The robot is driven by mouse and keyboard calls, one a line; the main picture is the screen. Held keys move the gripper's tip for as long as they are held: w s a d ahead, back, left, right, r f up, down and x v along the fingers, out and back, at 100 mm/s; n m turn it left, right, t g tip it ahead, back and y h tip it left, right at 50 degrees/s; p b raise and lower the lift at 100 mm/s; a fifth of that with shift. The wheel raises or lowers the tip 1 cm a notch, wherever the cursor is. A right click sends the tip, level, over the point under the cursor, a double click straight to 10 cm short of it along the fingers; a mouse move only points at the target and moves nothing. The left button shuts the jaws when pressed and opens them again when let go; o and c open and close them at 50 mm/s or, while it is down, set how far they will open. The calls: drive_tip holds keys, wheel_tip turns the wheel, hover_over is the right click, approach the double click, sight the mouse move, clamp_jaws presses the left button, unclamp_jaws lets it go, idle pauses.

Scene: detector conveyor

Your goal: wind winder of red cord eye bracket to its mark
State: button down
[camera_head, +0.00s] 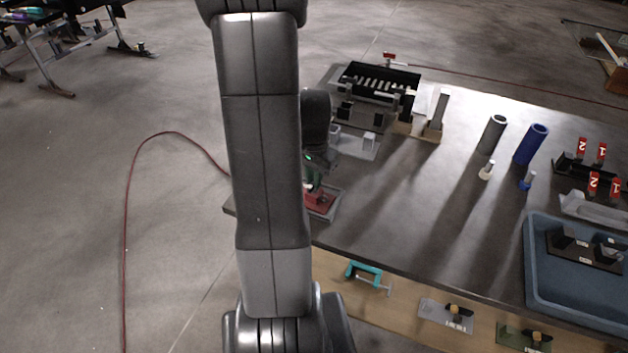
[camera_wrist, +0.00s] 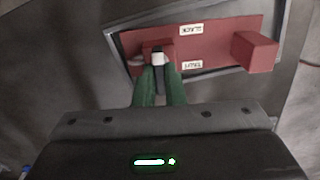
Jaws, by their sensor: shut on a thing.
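The red cord eye bracket (camera_wrist: 215,45) lies in a grey-rimmed holder in the wrist view, with a raised red block at its right end. It carries two white labels, upside down here, which seem to read SLACK (camera_wrist: 191,29) and TAUT (camera_wrist: 192,65). My gripper (camera_wrist: 160,70), with green fingers, is shut on the winder (camera_wrist: 159,58), a small part with a pale top near the bracket's left end. The fingers hide most of the winder, and its angle to the marks is unclear. In the head view the bracket (camera_head: 322,199) is partly hidden by my arm.
The dark table (camera_head: 400,225) carries a black-walled unit (camera_head: 350,80) at the back. Grey (camera_head: 492,135) and blue (camera_head: 531,144) cylinders stand to the right, beyond open tabletop. A blue tray (camera_head: 540,290) is at front right. A teal-handled clamp (camera_head: 364,272) lies near the front edge.

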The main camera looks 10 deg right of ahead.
drive_tip(key=m+b, duration=0.1)
drive_tip(key=m, duration=0.4)
drive_tip(key=shift+m, duration=0.4)
idle(0.3)
drive_tip(key=c, duration=1.5)
unclamp_jaws()
wheel_tip(320, 180, up, 14)
drive_tip(key=shift+f, duration=0.15)
wheel_tip(320, 180, down, 14)
drive_tip(key=shift+r, duration=0.15)
